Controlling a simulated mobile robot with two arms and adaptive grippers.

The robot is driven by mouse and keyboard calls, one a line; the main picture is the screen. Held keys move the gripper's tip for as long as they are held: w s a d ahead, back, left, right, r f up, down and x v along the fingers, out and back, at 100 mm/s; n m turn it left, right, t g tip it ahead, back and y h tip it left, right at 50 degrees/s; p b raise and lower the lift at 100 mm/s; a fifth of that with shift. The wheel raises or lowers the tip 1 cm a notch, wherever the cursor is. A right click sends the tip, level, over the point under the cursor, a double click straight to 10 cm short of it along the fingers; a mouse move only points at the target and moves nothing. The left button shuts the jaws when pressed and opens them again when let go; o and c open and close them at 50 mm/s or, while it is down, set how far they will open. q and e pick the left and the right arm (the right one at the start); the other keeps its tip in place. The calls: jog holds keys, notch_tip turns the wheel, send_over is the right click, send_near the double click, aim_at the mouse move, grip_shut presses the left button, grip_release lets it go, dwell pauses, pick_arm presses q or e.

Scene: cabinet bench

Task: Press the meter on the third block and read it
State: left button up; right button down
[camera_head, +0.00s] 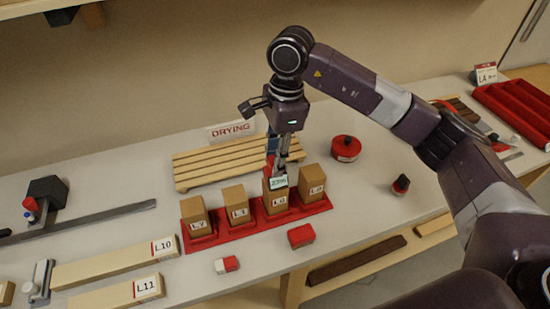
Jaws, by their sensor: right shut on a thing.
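Several light-brown wooden blocks stand in a row on a red tray (244,230). The third block from the left (275,203) has a small white label. My right gripper (277,160) points down over this block and is shut on the meter (278,182). The meter's pale green display faces the camera and shows dark digits, too small to read surely. The meter is at the top of the third block and hides part of it. I cannot tell whether its tip presses the wood. My left gripper is not in view.
A slatted drying rack (225,162) with a DRYING sign (231,131) stands behind the tray. A round red tin (345,148) and a small dark bottle (401,184) stand right. A red case (302,236) lies in front. Labelled boards (115,265) lie left.

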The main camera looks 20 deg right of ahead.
jog(key=shift+f+b, duration=0.45)
dwell(0.3)
jog(key=shift+f+b, duration=0.1)
jog(key=shift+b, duration=0.25)
dwell(1.6)
jog(key=shift+r+p, duration=1.55)
jog(key=shift+r, duration=2)
